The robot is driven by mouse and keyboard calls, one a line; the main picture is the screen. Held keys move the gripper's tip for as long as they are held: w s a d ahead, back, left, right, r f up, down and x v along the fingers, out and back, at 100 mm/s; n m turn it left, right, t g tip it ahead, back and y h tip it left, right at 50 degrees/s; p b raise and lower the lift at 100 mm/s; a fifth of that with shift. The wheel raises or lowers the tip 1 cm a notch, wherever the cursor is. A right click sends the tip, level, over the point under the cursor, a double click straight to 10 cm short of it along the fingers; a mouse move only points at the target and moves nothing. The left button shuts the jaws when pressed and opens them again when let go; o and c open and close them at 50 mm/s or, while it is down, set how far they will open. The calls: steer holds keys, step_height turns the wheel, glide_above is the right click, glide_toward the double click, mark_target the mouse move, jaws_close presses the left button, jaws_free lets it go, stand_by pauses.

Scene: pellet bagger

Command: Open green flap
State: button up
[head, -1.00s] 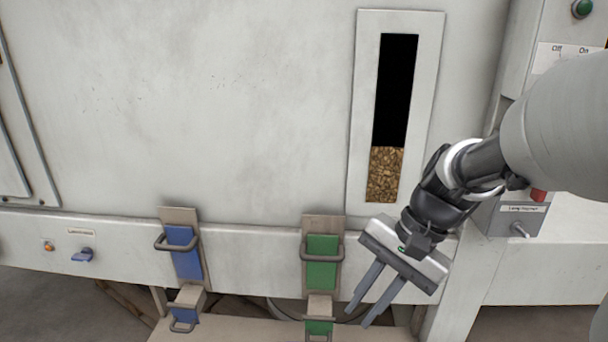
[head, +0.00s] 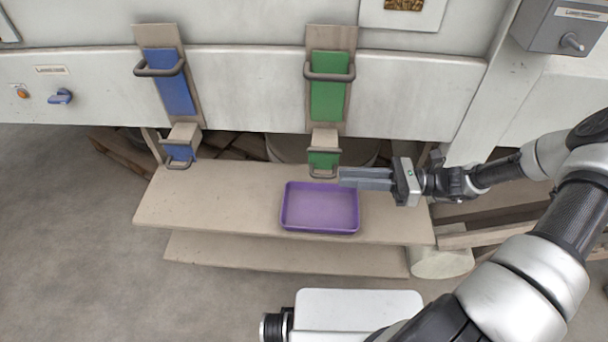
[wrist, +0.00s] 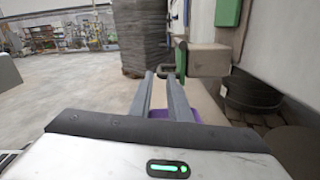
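The green chute has an upper green panel (head: 328,88) with a grey bar handle (head: 329,77). Below it is a small green flap (head: 323,159) with its own dark handle (head: 323,174), over the bench. My gripper (head: 343,177) lies just right of the lower handle, its fingers pointing left. In the wrist view the two fingers are apart with nothing seen between them. The lower handle (wrist: 164,71) shows close beyond the fingertips, and the green flap (wrist: 181,58) stands edge-on to their right. I cannot tell whether the fingertips touch the handle.
A purple tray (head: 319,229) sits on the bench (head: 220,205) below and close to my gripper. A matching blue chute (head: 170,80) stands to the left. A lever box (head: 565,27) is at the upper right. The bench left of the tray is clear.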

mark_target(323, 166)
steer(key=a+b, duration=0.1)
steer(key=a, duration=1.1)
steer(key=shift+w, duration=0.15)
jaws_close()
